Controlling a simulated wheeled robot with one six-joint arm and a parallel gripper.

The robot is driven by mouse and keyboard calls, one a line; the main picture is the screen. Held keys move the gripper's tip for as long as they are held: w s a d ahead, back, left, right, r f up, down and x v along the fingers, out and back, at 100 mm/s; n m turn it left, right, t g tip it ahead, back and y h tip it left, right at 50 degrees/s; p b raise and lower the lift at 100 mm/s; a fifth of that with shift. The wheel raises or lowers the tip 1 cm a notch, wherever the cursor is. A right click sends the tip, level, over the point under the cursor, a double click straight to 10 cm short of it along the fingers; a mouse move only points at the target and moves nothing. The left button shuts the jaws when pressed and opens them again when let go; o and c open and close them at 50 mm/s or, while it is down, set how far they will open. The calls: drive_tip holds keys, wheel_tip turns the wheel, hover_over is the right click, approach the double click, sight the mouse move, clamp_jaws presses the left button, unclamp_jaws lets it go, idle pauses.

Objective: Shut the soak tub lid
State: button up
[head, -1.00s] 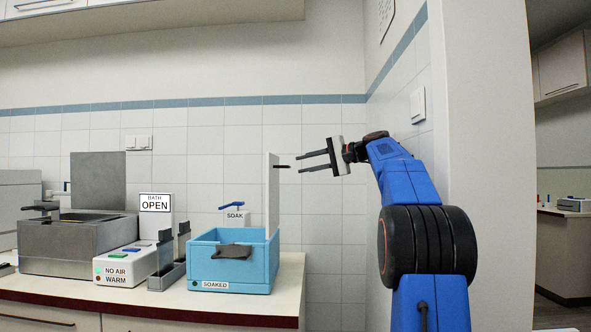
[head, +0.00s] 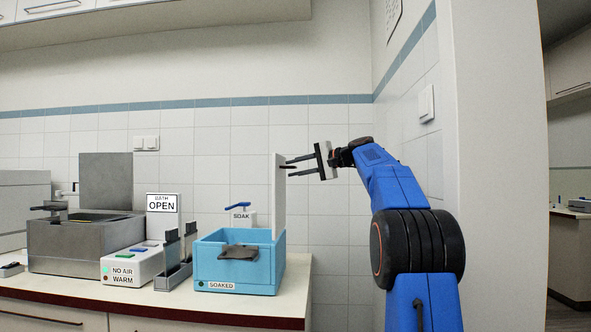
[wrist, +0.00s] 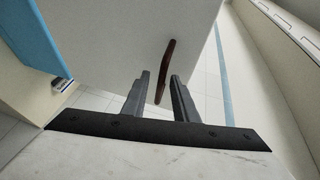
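The soak tub (head: 232,275) is a light-blue box labelled SOAKED at the right end of the counter. Its white lid (head: 279,200) stands upright at the tub's right side, so the tub is open. A dark piece lies over the tub's front rim. My gripper (head: 290,168) is on the right of the lid, fingers pointing left at its upper part. In the wrist view a dark-red handle (wrist: 167,65) stands out from the lid, between the open fingers or just ahead of them; contact cannot be told. The gripper holds nothing visible.
A metal bath (head: 75,245) with a raised lid stands at the left. A white control box (head: 130,268) and a grey holder (head: 174,275) stand between it and the tub. A tiled wall is behind, and a wall corner is close to my arm at the right.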

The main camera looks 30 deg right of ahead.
drive_tip(key=shift+c, duration=0.5)
clamp_jaws()
idle(0.8)
